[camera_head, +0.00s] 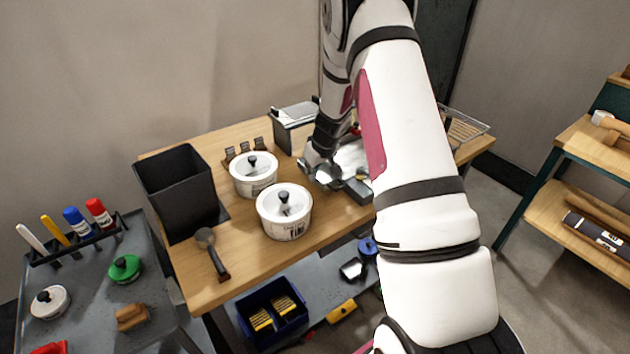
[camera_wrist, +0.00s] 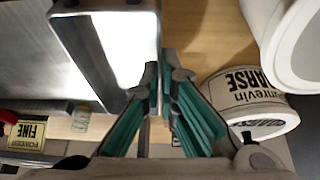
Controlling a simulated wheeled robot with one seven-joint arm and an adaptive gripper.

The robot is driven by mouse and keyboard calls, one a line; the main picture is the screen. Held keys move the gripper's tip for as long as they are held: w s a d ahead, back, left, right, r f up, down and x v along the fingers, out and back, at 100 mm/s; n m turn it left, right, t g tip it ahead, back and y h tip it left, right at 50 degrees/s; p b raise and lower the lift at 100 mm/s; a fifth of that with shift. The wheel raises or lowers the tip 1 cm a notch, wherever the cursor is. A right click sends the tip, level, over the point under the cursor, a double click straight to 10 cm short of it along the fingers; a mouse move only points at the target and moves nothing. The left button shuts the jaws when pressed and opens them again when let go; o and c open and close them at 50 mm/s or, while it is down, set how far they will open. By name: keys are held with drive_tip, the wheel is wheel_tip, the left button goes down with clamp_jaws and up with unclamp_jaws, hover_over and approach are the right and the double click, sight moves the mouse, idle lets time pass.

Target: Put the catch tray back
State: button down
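My gripper (camera_wrist: 162,85) points down at the right part of the table, its teal-lined fingertips close together. In the wrist view, a grey metal, box-like piece with a bright inner face (camera_wrist: 108,40) lies right beside the left fingertip. It may be the catch tray, but I cannot be sure. I cannot tell whether its edge is between the fingertips. In the head view my gripper (camera_head: 325,174) is partly hidden by my arm, and a dark grey block (camera_head: 357,190) is close by on its right.
Two white lidded pots (camera_head: 284,211) (camera_head: 253,174) stand left of my gripper; one shows in the wrist view (camera_wrist: 242,105). A black bin (camera_head: 178,190), a scoop (camera_head: 212,252) and a grey box (camera_head: 296,127) are on the wooden table (camera_head: 205,290).

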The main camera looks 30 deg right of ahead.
drive_tip(key=shift+a+f, duration=0.1)
drive_tip(key=shift+f, duration=1.7)
drive_tip(key=shift+f, duration=0.15)
drive_tip(key=c, duration=1.8)
unclamp_jaws()
